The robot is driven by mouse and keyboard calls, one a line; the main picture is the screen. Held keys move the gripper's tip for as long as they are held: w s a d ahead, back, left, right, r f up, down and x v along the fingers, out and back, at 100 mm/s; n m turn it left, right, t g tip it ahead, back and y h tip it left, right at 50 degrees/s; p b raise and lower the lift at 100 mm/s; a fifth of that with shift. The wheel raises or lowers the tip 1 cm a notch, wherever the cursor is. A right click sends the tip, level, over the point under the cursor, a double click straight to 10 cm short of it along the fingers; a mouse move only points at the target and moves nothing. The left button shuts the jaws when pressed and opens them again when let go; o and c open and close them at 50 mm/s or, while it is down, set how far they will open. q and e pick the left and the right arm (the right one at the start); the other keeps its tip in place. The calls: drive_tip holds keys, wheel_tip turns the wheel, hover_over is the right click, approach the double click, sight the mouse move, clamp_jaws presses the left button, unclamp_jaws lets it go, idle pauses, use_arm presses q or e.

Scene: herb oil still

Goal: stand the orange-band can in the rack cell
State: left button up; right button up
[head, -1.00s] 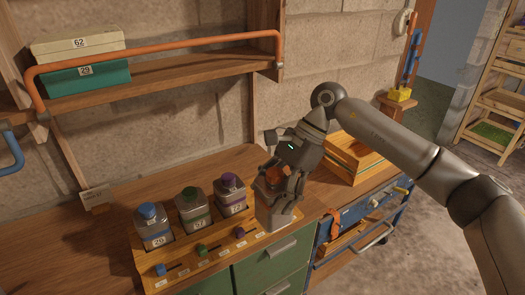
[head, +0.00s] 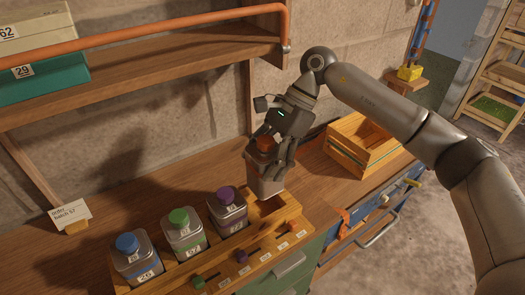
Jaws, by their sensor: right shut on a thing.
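My right gripper (head: 272,150) is shut on the orange-topped can (head: 263,182), holding it near its top. The grey can is roughly upright, at the right end of the wooden rack (head: 288,213). Its base overlaps the rack's end; I cannot tell whether it is in the cell or just above it. The fingers hide part of the can. Three cans stand in the rack to its left: blue (head: 137,257), green (head: 184,233) and purple (head: 228,210). My left gripper is not in view.
A wooden crate (head: 360,150) stands on the bench to the right. A shelf with an orange rail (head: 150,48) runs above the bench at the back. A small card (head: 70,215) stands at the left. Bare bench lies behind the rack.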

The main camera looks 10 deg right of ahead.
sight(266, 187)
drive_tip(key=shift+s+r, duration=0.1)
drive_tip(key=shift+s, duration=0.2)
drive_tip(key=shift+s+f, duration=0.25)
drive_tip(key=shift+s, duration=0.1)
drive_tip(key=shift+w+f+b, duration=0.1)
drive_tip(key=shift+f+b, duration=0.2)
drive_tip(key=shift+w+f, duration=0.15)
drive_tip(key=shift+f, duration=0.45)
drive_tip(key=shift+f+b, duration=0.55)
drive_tip(key=shift+f, duration=0.25)
drive_tip(key=shift+f+b, duration=0.85)
drive_tip(key=shift+f, duration=0.1)
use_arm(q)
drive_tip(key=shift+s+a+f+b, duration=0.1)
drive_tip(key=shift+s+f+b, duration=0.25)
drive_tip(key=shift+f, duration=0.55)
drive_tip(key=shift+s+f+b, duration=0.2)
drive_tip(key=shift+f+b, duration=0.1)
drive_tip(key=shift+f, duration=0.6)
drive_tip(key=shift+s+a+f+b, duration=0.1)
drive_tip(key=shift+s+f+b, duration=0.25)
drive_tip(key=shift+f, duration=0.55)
use_arm(e)
drive_tip(key=shift+f, duration=1.05)
